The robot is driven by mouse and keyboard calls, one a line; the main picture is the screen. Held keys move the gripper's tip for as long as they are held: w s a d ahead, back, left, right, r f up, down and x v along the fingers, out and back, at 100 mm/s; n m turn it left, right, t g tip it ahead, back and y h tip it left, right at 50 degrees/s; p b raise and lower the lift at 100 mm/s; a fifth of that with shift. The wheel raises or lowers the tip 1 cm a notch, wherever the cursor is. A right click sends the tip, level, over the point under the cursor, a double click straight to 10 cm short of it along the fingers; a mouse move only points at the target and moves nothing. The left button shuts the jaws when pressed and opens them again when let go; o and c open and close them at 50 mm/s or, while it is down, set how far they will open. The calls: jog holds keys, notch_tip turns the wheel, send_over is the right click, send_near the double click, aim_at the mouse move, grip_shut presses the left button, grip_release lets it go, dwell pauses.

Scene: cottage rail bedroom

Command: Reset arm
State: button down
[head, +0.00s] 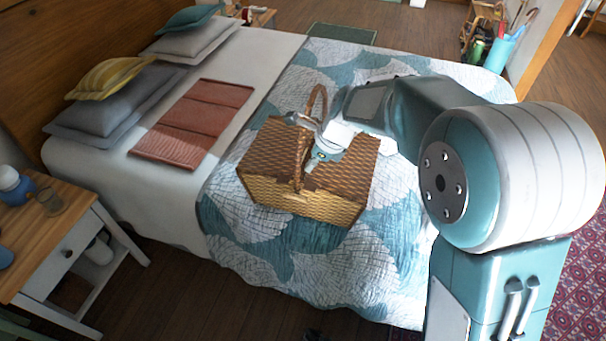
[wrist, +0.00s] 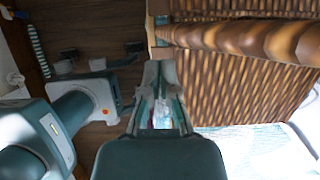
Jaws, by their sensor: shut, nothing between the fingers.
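A brown wicker picnic basket (head: 305,205) stands on the bed with its lid shut and its arched handle (head: 300,150) upright. My gripper (head: 316,161) is at the handle and over the lid in the head view. In the wrist view my gripper (wrist: 160,72) is shut and empty, with its fingertips close to the handle (wrist: 240,38) and the woven basket side (wrist: 240,90). I cannot tell whether the fingers touch the basket. My arm reaches in from the right.
The bed has a patterned teal and white quilt (head: 270,262), a folded red blanket (head: 195,122) and pillows (head: 110,98). A wooden nightstand (head: 75,215) with a blue and white bottle (head: 14,186) and a glass (head: 50,202) stands at left. Quilt around the basket is clear.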

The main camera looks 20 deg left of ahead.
jog(key=shift+a+v, duration=0.4)
jog(key=shift+v, duration=3.5)
jog(key=s+d+r+n+t, duration=0.1)
jog(key=s+d+r+n, duration=0.1)
jog(key=d, duration=0.3)
jog(key=s+d+r+n+t+h, duration=0.1)
jog(key=s+d+r+n, duration=0.2)
jog(key=d, duration=0.2)
jog(key=s+d+r+n+t, duration=0.1)
jog(key=s+d+r+n, duration=0.1)
jog(key=d, duration=0.3)
jog(key=s+d+n+t+h, duration=0.2)
jog(key=s+d+n+h, duration=0.1)
jog(key=s+d+n, duration=0.8)
jog(key=s+d, duration=0.2)
jog(key=s, duration=0.1)
jog(key=shift+s+f+h, duration=0.3)
jog(key=shift+s+f, duration=0.1)
jog(key=shift+d, duration=0.15)
